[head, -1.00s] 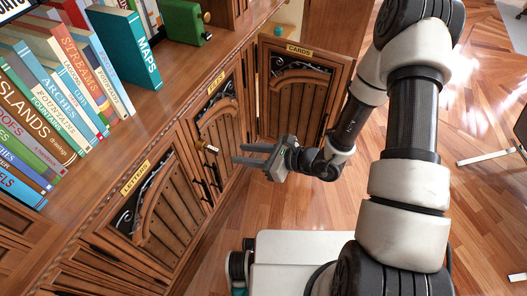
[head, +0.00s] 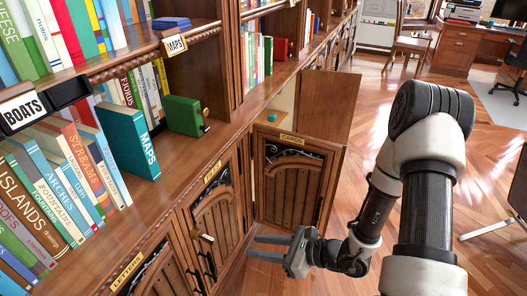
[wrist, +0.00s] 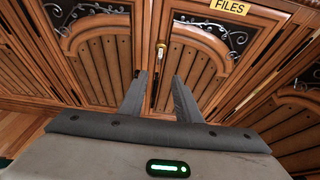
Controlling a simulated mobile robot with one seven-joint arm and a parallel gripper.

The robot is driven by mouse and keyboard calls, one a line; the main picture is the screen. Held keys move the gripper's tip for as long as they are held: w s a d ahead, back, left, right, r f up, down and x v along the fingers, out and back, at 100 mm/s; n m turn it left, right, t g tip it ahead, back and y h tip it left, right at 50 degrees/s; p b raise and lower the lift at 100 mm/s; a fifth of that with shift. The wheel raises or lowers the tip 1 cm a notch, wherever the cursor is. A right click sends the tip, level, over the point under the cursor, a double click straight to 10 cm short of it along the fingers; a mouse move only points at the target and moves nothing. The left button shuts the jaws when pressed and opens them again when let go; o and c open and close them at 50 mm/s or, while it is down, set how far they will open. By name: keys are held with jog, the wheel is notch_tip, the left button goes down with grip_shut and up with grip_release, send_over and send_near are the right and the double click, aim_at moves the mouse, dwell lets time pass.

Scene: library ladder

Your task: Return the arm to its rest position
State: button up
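My gripper (head: 272,247) is in the head view at the lower middle, in front of the cabinet doors, with its two fingers apart and nothing between them. In the wrist view my gripper (wrist: 161,97) also shows open and empty, its fingers pointing toward the closed files door (wrist: 190,65). My arm reaches in from the right side of the head view. The cards door (head: 292,180) stands open beyond the gripper.
Bookshelves run along the left, with a teal maps book (head: 130,140) and a green box (head: 184,115) on the ledge. A small teal item (head: 271,117) sits inside the open compartment. A chair (head: 414,42) and a desk (head: 470,48) stand far back. Wooden floor (head: 350,120) lies open between.

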jog(key=s+r+n+g+h, duration=0.1)
jog(key=s+r+n+g, duration=0.2)
jog(key=r+n, duration=0.45)
jog(key=s+r+n+g+h, duration=0.1)
jog(key=s+r+n+g, duration=0.1)
jog(key=s+r+n, duration=0.35)
jog(key=s+d+r+n+t+h, duration=0.25)
jog(key=d+r+n+h, duration=0.25)
jog(key=d+r, duration=0.35)
jog(key=s+d+r+n+t+h, duration=0.25)
jog(key=d+r+n+h, duration=0.35)
jog(key=r, duration=0.4)
notch_tip(320, 180, up, 22)
jog(key=w+m+p, duration=0.1)
jog(key=p, duration=2.1)
jog(key=shift+d+r+t+y+p, duration=0.2)
jog(key=shift+d+t+y+p, duration=0.1)
jog(key=shift+d+p, duration=0.1)
